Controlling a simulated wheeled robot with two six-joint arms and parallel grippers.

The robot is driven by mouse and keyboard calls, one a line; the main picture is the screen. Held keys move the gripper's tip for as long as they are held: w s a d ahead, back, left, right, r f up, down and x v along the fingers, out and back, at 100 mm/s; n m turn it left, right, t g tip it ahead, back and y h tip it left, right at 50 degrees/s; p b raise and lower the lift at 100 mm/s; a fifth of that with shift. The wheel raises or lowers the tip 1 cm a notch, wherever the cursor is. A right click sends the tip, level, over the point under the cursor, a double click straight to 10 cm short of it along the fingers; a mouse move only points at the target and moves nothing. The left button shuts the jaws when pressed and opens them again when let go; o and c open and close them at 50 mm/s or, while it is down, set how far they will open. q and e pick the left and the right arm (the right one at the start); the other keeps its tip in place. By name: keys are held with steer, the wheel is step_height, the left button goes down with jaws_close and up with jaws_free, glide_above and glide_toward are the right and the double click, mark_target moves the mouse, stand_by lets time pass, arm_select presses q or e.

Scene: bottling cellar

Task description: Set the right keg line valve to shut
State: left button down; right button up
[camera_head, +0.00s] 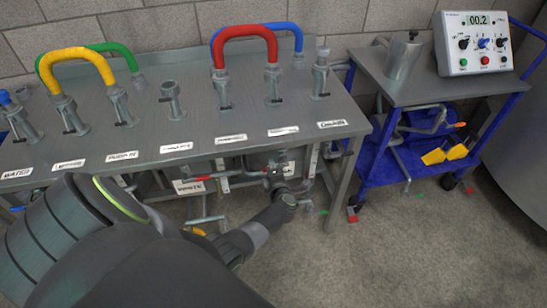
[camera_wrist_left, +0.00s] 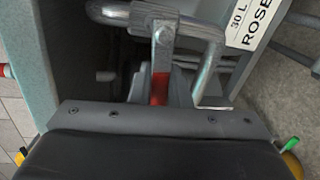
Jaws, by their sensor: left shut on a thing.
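The right keg line valve (camera_wrist_left: 163,36) shows in the left wrist view, where a grey lever plate with a bolt sits on a bent metal pipe (camera_wrist_left: 205,27). Its lever ends in a red grip (camera_wrist_left: 160,88) and runs down the picture, crosswise to the pipe stretch at the valve. A tag reading "30 L ROSE" (camera_wrist_left: 250,22) is beside it. My left gripper (camera_wrist_left: 160,98) is shut on the red grip; its fingertips are partly hidden. In the head view my left gripper (camera_head: 276,180) is under the bench's front edge and covers most of this valve. My right gripper is out of view.
Another valve with a red grip (camera_head: 200,178) sits left, near a "WHITE" tag (camera_head: 190,186). The bench (camera_head: 190,130) above carries hose loops and stub fittings. A blue trolley (camera_head: 375,185) stands at the right. Bare floor lies in front.

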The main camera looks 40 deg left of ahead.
arm_select(q)
steer(key=shift+r+m+p, duration=0.35)
steer(key=shift+r+m, duration=0.1)
steer(key=shift+m, duration=0.05)
stand_by(0.3)
steer(key=c, duration=1.5)
jaws_free()
steer(key=p+v, duration=0.1)
steer(key=v, duration=1.6)
steer(key=shift+w+d+p, duration=0.1)
steer(key=shift+d+p, duration=0.2)
steer(key=shift+p, duration=0.1)
